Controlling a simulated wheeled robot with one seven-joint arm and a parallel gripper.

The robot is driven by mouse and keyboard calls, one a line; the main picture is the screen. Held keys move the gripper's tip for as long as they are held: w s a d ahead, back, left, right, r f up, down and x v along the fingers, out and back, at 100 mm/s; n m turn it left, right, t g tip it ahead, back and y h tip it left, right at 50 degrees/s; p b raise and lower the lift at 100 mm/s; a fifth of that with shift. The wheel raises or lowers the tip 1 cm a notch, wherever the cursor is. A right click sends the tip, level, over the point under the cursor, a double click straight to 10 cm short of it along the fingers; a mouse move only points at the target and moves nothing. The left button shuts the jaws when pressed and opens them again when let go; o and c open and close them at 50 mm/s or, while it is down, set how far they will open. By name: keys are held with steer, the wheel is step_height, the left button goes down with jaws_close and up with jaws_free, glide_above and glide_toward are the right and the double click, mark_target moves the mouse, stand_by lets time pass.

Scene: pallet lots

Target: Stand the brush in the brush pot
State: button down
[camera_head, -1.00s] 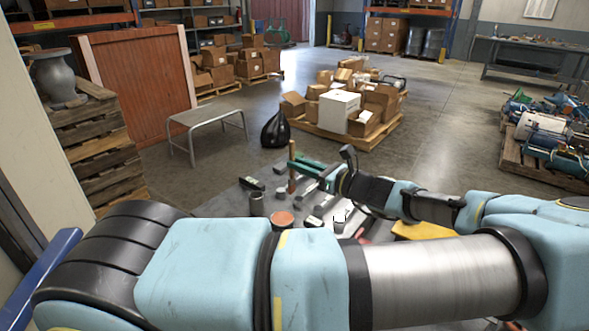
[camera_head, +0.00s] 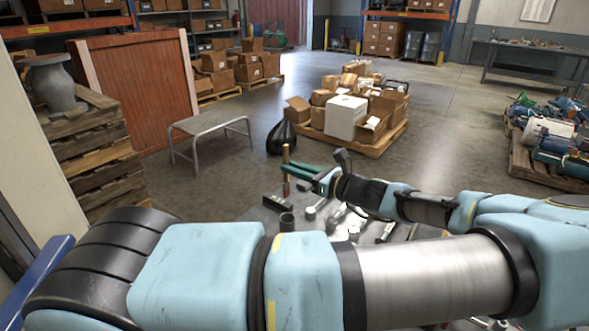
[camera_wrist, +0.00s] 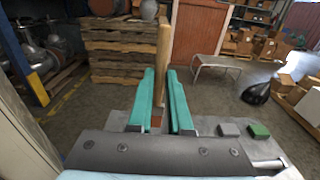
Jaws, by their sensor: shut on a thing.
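The brush (camera_head: 286,158) has a light wooden handle and is held upright, with a reddish part lower down. My gripper (camera_head: 291,171) has green fingers shut on it. In the wrist view the handle (camera_wrist: 162,55) rises between the teal fingers (camera_wrist: 164,105), and its lower end is mostly hidden. The brush pot, a dark open cylinder (camera_head: 287,221), stands on the grey table below the brush in the head view, partly cut off by my arm. The brush is apart from the pot; how far above or behind it I cannot tell.
A dark block with green (camera_head: 274,203) lies left of the pot on the table (camera_head: 254,214). Several small metal items lie to the right, partly behind my arm. Beyond are a low bench (camera_head: 210,123), a black bag (camera_head: 281,138) and a pallet of boxes (camera_head: 378,146).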

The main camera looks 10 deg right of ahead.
mark_target(288, 186)
steer(key=shift+f+b, duration=2.75)
steer(key=shift+f, duration=0.3)
steer(key=shift+f+b, duration=1.2)
steer(key=shift+f, duration=1.65)
steer(key=c, duration=0.8)
jaws_free()
steer(key=shift+o, duration=0.2)
steer(key=b+v, duration=0.2)
steer(key=v, duration=0.8)
steer(key=shift+s+d, duration=0.25)
steer(key=shift+s, duration=0.05)
steer(key=shift+a, duration=0.1)
